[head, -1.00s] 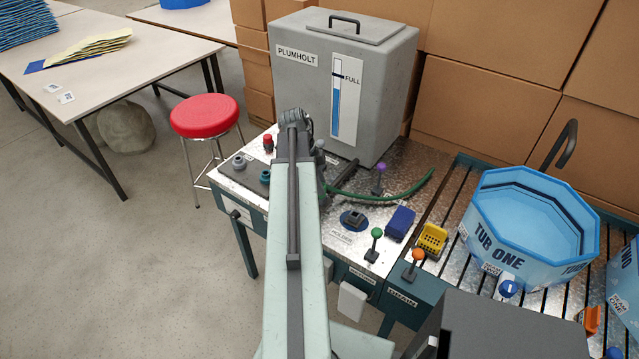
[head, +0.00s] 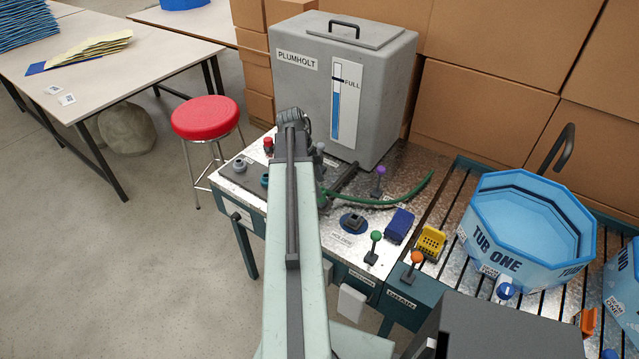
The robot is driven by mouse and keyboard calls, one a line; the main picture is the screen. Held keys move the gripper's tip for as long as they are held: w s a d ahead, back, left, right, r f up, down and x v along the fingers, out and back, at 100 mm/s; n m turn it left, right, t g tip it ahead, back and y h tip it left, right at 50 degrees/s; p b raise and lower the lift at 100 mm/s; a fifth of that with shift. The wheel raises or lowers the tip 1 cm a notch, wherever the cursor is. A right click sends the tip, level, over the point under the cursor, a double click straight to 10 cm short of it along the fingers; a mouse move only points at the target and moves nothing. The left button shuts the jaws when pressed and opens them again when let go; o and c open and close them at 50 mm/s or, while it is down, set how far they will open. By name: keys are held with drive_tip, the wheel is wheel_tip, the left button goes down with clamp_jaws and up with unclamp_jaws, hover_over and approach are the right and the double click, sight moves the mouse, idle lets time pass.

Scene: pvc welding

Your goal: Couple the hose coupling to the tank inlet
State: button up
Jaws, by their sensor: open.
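The grey tank (head: 300,85), labelled PLUMHOLT, stands at the back of the metal bench. A dark pipe-like part (head: 346,178) juts from its foot toward my arm; it may be the inlet. A green hose (head: 400,198) curves over the bench and runs left to beside my arm. The hose coupling is not clearly seen; its end of the hose is by or behind the arm. My gripper (head: 321,196) is mostly hidden behind my arm, with only a small dark part showing. Whether it touches the coupling or the pipe cannot be seen.
A purple-knobbed lever (head: 380,172), a green-knobbed lever (head: 375,236), an orange-knobbed lever (head: 416,257), a blue block (head: 399,225) and a blue-ringed holder (head: 353,221) stand right of my arm. Grey and teal fittings (head: 240,165) sit left. A blue tub (head: 490,240) is on the slatted conveyor.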

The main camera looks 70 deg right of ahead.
drive_tip(key=p+v, duration=0.4)
drive_tip(key=v, duration=0.1)
drive_tip(key=shift+w+r, duration=0.1)
drive_tip(key=shift+r, duration=0.1)
drive_tip(key=shift+w, duration=0.1)
idle(0.5)
drive_tip(key=w+a+n+t+h, duration=0.1)
drive_tip(key=w+a+n, duration=0.6)
drive_tip(key=w+a, duration=1.7)
drive_tip(key=w+a+n, duration=0.2)
drive_tip(key=a+n, duration=0.6)
drive_tip(key=a, duration=0.3)
drive_tip(key=w+a+n+t+y, duration=0.1)
drive_tip(key=w+a+n, duration=0.2)
drive_tip(key=a+n, duration=0.6)
drive_tip(key=w+a+f+n+t+y, duration=0.1)
drive_tip(key=w+a+n, duration=0.2)
drive_tip(key=a+n, duration=0.5)
drive_tip(key=a, duration=0.4)
drive_tip(key=shift+a+n, duration=0.35)
drive_tip(key=shift+n, duration=0.05)
